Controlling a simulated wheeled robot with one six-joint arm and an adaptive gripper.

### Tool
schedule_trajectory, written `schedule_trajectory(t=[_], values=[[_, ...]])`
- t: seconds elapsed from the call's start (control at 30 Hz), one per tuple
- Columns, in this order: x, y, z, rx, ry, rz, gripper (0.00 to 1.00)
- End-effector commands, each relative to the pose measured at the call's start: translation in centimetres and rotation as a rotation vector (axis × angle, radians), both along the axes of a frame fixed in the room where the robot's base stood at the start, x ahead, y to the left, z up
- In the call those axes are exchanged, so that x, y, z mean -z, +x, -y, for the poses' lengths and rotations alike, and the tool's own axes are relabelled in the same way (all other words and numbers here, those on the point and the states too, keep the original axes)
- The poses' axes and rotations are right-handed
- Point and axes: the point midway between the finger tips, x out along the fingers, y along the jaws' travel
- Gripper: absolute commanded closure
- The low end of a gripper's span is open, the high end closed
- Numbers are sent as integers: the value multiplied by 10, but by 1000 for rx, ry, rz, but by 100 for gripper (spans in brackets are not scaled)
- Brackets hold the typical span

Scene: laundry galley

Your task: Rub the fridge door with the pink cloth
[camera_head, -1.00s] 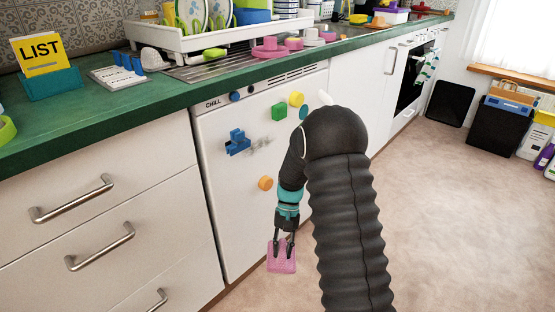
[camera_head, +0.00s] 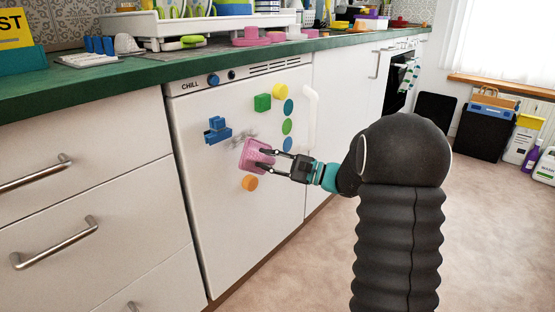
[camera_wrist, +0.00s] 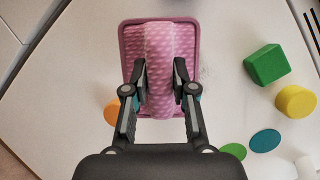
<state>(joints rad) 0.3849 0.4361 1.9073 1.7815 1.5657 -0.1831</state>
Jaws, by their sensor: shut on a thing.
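The white fridge door (camera_head: 225,240) stands under the green counter, with a panel marked CHILL along its top. My gripper (camera_head: 264,160) is shut on the pink cloth (camera_head: 251,154) and holds it up at the door's middle. In the wrist view the cloth (camera_wrist: 131,40) is a patterned pad with a raised ridge, and my gripper (camera_wrist: 160,82) pinches that ridge. The cloth appears against or very near the door; I cannot tell if it touches. A grey smudge (camera_head: 243,138) shows on the door just above the cloth; part of it shows in the wrist view (camera_wrist: 206,72).
Magnets sit around the cloth: a blue one (camera_head: 217,130), a green block (camera_head: 262,102), a yellow one (camera_head: 280,90), an orange one (camera_head: 250,183) and several round ones at right. A white handle (camera_head: 311,115) is on the door's right edge. The floor at right (camera_head: 480,230) is clear.

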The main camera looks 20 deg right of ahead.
Motion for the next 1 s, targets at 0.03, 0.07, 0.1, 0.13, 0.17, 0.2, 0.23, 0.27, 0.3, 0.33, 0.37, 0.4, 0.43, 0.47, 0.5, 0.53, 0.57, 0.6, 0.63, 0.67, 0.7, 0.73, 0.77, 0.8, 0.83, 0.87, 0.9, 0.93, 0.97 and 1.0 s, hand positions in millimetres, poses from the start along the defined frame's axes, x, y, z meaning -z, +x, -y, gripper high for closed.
schedule_trajectory(t=[0.03,0.07,0.1,0.13,0.17,0.2,0.23,0.27,0.3,0.33,0.37,0.4,0.43,0.47,0.5,0.53,0.57,0.6,0.63,0.67,0.7,0.73,0.77,0.8,0.83,0.87,0.9,0.93,0.97,1.0], values=[[-7,1,9,33,16,24,100],[-12,2,14,48,24,33,100],[-17,3,19,67,34,44,100],[-21,3,22,76,39,50,100],[-24,3,24,85,42,55,100],[-27,4,27,93,46,60,100],[-28,4,28,97,49,63,100],[-29,4,28,99,49,64,100],[-30,4,29,100,51,65,100],[-30,4,29,100,51,65,100],[-30,4,29,100,51,65,100],[-30,4,28,100,50,64,100],[-30,4,28,100,50,64,100],[-30,4,28,100,50,64,100],[-30,4,28,100,50,64,100],[-30,4,28,100,50,64,100],[-30,4,28,100,50,64,100],[-30,3,29,101,50,64,100],[-29,2,29,101,50,65,100],[-30,3,28,101,49,65,100],[-30,5,27,101,49,65,100],[-30,7,26,100,49,65,100],[-30,8,25,99,49,65,100],[-30,11,23,99,49,65,100],[-30,13,21,99,49,65,100],[-30,15,19,99,50,64,100],[-29,19,17,99,49,64,100],[-29,21,15,99,49,64,100],[-29,24,14,99,49,64,100],[-30,27,11,99,49,65,100]])
